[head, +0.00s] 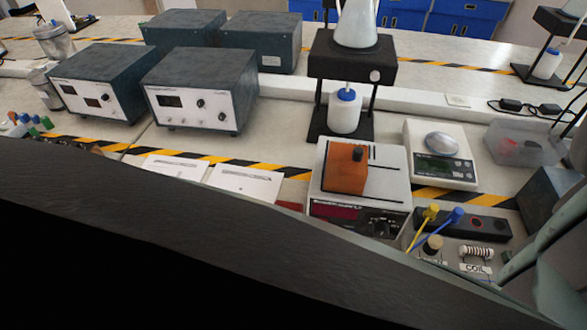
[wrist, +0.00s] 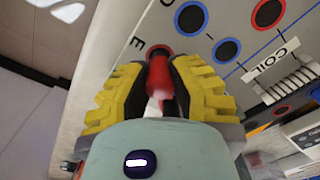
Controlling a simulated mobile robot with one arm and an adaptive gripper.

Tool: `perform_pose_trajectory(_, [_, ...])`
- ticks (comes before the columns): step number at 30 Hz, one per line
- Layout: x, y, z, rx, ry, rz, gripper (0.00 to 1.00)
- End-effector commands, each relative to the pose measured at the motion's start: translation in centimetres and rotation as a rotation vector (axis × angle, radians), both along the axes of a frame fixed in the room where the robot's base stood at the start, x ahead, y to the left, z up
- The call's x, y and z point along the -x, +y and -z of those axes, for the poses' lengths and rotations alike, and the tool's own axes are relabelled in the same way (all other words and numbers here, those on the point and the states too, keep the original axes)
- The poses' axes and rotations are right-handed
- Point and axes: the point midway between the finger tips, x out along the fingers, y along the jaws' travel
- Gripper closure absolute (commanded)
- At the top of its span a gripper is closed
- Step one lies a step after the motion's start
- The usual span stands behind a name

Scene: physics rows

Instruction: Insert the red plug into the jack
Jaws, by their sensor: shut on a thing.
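The red plug (wrist: 159,78) is held between the yellow-padded fingers of my gripper (wrist: 162,66) in the wrist view. The gripper is shut on it. The plug's far end points at a red-ringed jack (wrist: 158,50) on the light panel (wrist: 120,35). Plug and fingers cover part of this jack, and I cannot tell whether the tip is inside or just in front of it.
Blue jacks (wrist: 191,17) and another red jack (wrist: 268,13) sit beside the gripper, with a coil (wrist: 291,86) to the right. In the head view, yellow (head: 431,213) and blue plugs (head: 455,216) stand near the coil. A power supply (head: 350,225) is to their left.

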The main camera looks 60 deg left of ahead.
Motion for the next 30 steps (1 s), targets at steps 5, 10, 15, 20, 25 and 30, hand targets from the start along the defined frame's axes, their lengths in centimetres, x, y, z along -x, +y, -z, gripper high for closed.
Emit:
perform_pose_trajectory(5, [-0.04, 0.07, 0.08, 0.0, -0.001, -0.002, 1.0])
perform_pose_trajectory(10, [-0.05, 0.06, 0.06, 0.0, -0.001, -0.002, 1.0])
perform_pose_trajectory(15, [-0.04, 0.06, 0.1, 0.0, -0.001, -0.002, 1.0])
perform_pose_trajectory(20, [-0.03, 0.04, 0.33, 0.0, -0.001, -0.002, 1.0])
perform_pose_trajectory(25, [-0.03, 0.05, 0.67, 0.0, 0.0, -0.002, 1.0])
perform_pose_trajectory(30, [-0.03, 0.04, 0.99, 0.0, -0.001, -0.001, 1.0])
